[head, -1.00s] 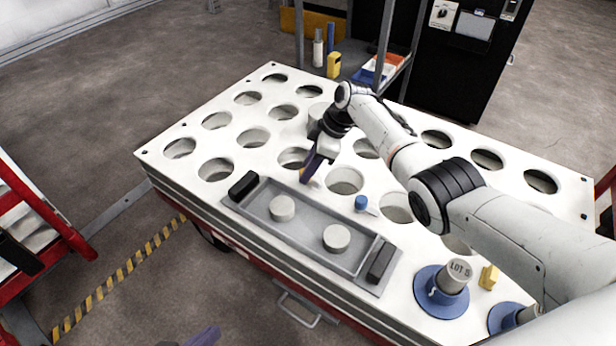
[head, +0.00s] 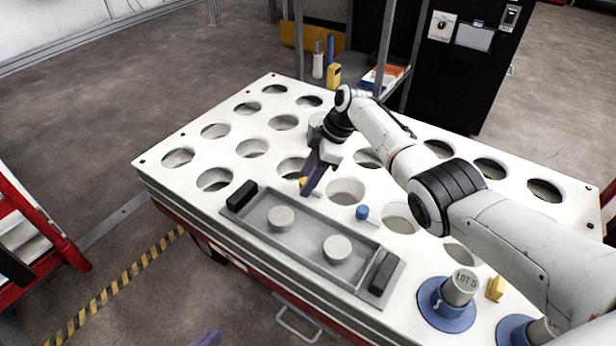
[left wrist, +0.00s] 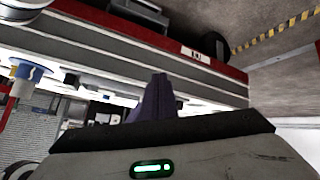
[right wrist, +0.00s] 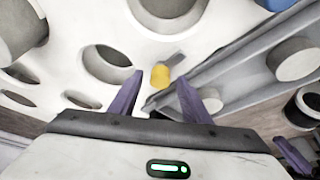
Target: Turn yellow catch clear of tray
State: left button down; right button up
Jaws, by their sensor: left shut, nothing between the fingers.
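The grey tray (head: 290,259) lies on the white holed table, with black handles at both ends and two pale discs in it. The yellow catch (head: 303,182) is by its far long side. In the right wrist view the yellow catch (right wrist: 160,75) has a short grey bar that seems to run alongside the tray's edge (right wrist: 222,66), not over it. My right gripper (head: 307,190) is open, pointing down, with the catch showing between its purple fingertips. My left gripper (head: 206,339) is shut and empty, low in front of the table; its fingers (left wrist: 161,77) show in the left wrist view.
A blue catch (head: 362,212) sits further right along the tray's far side. A cylinder marked LOT 5 (head: 462,286) stands in a blue base, with a yellow block (head: 495,289) beside it. Round holes cover the table. A red frame (head: 40,225) stands at left.

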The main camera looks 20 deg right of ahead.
jog(key=shift+r, duration=0.15)
jog(key=p+v, duration=0.3)
jog(key=v, duration=0.1)
jog(key=shift+r, duration=0.15)
pick_arm(q)
jog(key=shift+s+a+f+n+y+p, duration=0.15)
jog(key=shift+s+a+y+p, duration=0.2)
jog(key=shift+a+p, duration=0.3)
jog(key=shift+s+a+r+n+y+p, duration=0.15)
jog(key=shift+a+y+p, duration=0.3)
jog(key=shift+a, duration=0.4)
pick_arm(e)
jog(key=shift+v, duration=2.85)
pick_arm(q)
jog(key=shift+f, duration=0.1)
pick_arm(e)
jog(key=shift+s+d, duration=0.1)
jog(key=shift+d, duration=0.05)
